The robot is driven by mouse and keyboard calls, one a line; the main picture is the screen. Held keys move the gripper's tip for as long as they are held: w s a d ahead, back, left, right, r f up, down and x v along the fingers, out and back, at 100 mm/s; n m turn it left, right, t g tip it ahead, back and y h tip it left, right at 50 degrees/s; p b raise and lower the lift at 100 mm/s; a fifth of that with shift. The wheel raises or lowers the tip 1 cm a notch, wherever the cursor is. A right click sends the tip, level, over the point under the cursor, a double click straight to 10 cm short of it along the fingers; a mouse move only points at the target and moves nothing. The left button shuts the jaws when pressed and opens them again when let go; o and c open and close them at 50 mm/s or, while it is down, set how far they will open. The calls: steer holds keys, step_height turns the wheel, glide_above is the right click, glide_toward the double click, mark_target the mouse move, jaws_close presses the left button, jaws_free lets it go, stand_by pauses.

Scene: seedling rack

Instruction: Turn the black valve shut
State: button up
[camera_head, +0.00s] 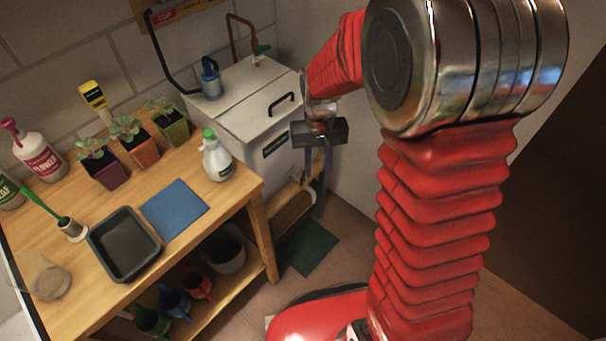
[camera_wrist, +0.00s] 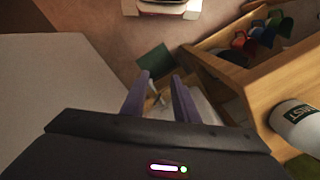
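My gripper (camera_head: 317,178) hangs in the air to the right of the white chest, fingers pointing down. In the wrist view my gripper (camera_wrist: 160,82) shows two purple-grey fingers apart, with nothing between them. I cannot make out a black valve for certain. A black pipe (camera_head: 158,48) runs down the wall to the back of the white chest (camera_head: 232,104), near a blue cylinder (camera_head: 210,79). A red pipe (camera_head: 231,32) with a green fitting (camera_head: 261,50) stands behind the chest. A black bar handle (camera_head: 281,102) is on the chest.
A wooden bench (camera_head: 84,250) on the left holds potted seedlings (camera_head: 136,141), a white spray bottle (camera_head: 217,158), a blue mat (camera_head: 174,209) and a dark tray (camera_head: 95,240). A bucket (camera_head: 224,248) and coloured scoops are below. A green mat (camera_head: 307,246) lies on the floor.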

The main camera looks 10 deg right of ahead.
steer(key=s+r+n+t, duration=0.1)
steer(key=s+r+t, duration=0.5)
steer(key=s+r, duration=1.2)
steer(key=shift+d+r, duration=0.2)
steer(key=shift+r, duration=0.7)
steer(key=shift+o, duration=0.5)
steer(key=shift+a, duration=0.1)
